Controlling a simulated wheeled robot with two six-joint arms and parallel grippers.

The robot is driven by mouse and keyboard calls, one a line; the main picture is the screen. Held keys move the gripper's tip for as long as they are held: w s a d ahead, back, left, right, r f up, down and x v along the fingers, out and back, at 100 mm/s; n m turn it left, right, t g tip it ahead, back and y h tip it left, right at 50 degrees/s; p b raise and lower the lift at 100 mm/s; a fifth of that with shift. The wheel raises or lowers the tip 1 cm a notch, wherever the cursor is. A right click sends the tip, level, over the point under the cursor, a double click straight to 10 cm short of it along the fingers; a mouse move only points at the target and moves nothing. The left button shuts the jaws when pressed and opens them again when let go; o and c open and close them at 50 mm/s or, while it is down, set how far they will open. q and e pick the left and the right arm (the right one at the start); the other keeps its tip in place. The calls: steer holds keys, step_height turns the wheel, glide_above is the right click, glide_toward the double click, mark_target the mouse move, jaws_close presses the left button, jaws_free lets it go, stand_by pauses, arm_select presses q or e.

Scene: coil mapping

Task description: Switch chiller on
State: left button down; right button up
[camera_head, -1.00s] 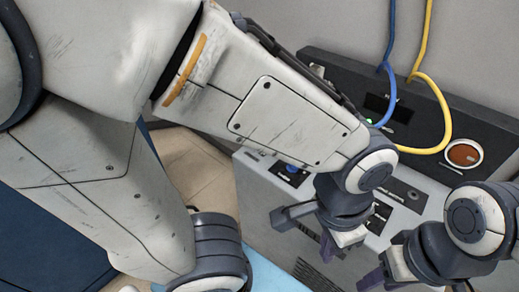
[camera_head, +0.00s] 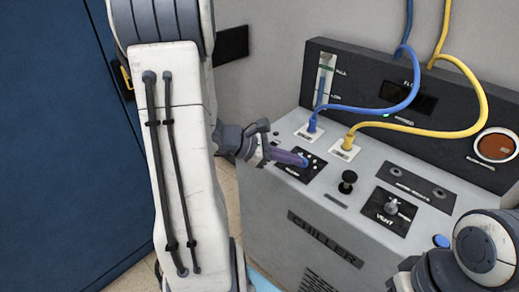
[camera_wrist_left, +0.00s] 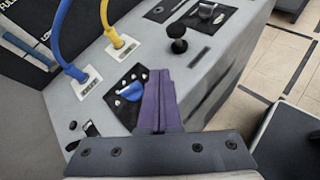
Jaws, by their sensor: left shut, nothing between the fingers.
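The chiller (camera_head: 325,238) is a grey box with a dark upright back panel (camera_head: 350,75). A blue knob (camera_wrist_left: 133,91) sits on a black dial plate (camera_wrist_left: 118,112) with white marks, on the chiller's top. In the head view the dial plate (camera_head: 312,172) lies at the left of the top. My left gripper (camera_head: 300,160) is shut and empty, with its purple fingertips at the blue knob. In the wrist view the fingers (camera_wrist_left: 160,92) lie right beside the knob; I cannot tell if they touch. My right arm's wrist is at the lower right; its fingers are out of view.
Blue (camera_head: 385,110) and yellow (camera_head: 430,128) hoses run from the top and arch above the panel. A black knob (camera_head: 348,180) and a vent switch (camera_head: 391,207) stand right of the dial.

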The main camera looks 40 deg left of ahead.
arm_select(q)
steer(key=s+a+f+n+t+y+b, duration=0.1)
steer(key=a+f+n+t+y, duration=0.1)
steer(key=a+n, duration=0.3)
steer(key=s+a+f+n+t+y+b, duration=0.1)
steer(key=a+n+y, duration=0.4)
steer(key=a, duration=0.8)
steer(key=shift+s+f+t, duration=0.3)
steer(key=shift+f+t, duration=0.2)
steer(key=shift+t, duration=0.4)
arm_select(e)
step_height(320, 180, down, 3)
steer(key=shift+f, duration=0.1)
arm_select(q)
steer(key=shift+a, duration=0.1)
steer(key=x, duration=1)
